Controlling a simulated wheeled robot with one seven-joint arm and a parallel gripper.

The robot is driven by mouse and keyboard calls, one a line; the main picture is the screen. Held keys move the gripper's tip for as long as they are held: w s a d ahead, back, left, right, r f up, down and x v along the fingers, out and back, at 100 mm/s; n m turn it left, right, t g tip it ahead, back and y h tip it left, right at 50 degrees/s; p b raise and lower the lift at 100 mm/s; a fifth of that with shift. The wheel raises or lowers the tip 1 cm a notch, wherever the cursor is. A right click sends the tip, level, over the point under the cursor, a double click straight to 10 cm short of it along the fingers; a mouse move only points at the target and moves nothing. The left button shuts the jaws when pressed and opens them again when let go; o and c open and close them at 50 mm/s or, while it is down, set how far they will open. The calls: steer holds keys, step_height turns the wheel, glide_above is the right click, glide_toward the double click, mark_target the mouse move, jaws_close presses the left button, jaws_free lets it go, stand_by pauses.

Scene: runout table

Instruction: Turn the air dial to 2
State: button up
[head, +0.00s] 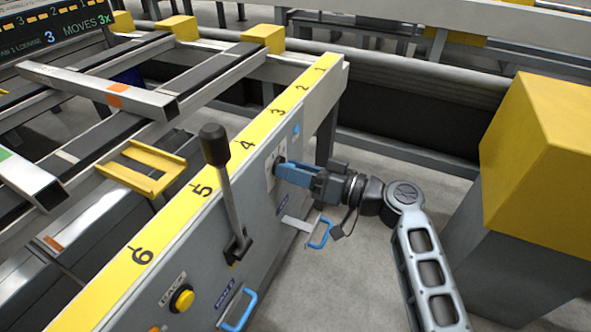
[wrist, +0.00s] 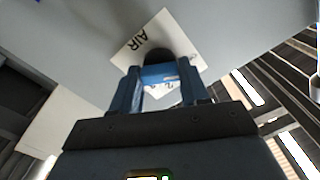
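The air dial is a dark round knob (wrist: 158,55) on a white plate marked AIR (wrist: 133,45) in the wrist view. The plate also shows on the grey side panel in the head view (head: 271,168), partly covered by my gripper. My gripper (head: 284,170) reaches the dial from the right, its blue fingers pointing at the panel. In the wrist view my fingertips (wrist: 158,75) stand apart, right at the knob. I cannot tell whether they press on it. The dial's numbers and pointer are not readable.
A black-knobbed lever (head: 228,195) stands left of my gripper. Below are blue handles (head: 320,233) and a yellow BACK button (head: 181,299). A yellow numbered rail (head: 222,166) tops the panel. A yellow-topped block (head: 540,150) stands right of my arm.

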steer(key=c, duration=0.5)
steer(key=shift+m+p, duration=3)
steer(key=shift+m, duration=4.9)
steer(key=o, duration=1.1)
steer(key=shift+c, duration=0.2)
